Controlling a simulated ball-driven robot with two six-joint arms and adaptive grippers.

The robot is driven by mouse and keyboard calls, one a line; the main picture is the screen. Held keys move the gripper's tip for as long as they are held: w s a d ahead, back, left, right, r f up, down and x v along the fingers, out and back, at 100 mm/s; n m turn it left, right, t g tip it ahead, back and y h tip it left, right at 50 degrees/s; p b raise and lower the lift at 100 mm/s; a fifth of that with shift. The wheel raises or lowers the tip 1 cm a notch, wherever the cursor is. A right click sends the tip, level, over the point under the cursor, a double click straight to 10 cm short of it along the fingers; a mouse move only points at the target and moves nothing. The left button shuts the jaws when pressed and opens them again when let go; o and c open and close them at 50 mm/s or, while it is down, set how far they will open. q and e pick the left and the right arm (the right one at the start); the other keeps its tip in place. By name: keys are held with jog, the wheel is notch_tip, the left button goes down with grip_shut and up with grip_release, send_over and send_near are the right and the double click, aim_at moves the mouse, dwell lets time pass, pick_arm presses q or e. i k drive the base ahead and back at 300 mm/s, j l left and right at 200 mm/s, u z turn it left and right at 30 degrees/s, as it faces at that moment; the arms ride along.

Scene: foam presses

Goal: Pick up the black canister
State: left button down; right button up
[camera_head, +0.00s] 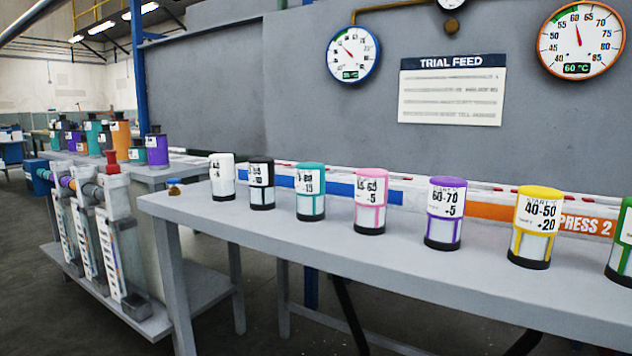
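The black canister (261,183) stands upright on the grey table, second from the left in a row of canisters. It has a black top and base and a white label with dark print. A white canister (222,177) stands close to its left and a teal canister (311,191) to its right, both apart from it. Neither of my grippers is in view.
The row on the grey table (390,262) continues right with pink (370,200), purple (445,212), yellow (536,227) and green (620,240) canisters. The table's front strip is clear. A grey panel with gauges stands behind. A rack of valves (115,235) stands at left.

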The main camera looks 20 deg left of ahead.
aim_at(261, 171)
jog(key=i+l+u, duration=0.1)
jog(key=l+u, duration=0.2)
jog(key=u, duration=0.2)
jog(key=l+u, duration=0.3)
jog(key=u, duration=0.15)
jog(key=i+l+u, duration=0.1)
jog(key=l+u, duration=0.25)
jog(key=u, duration=0.15)
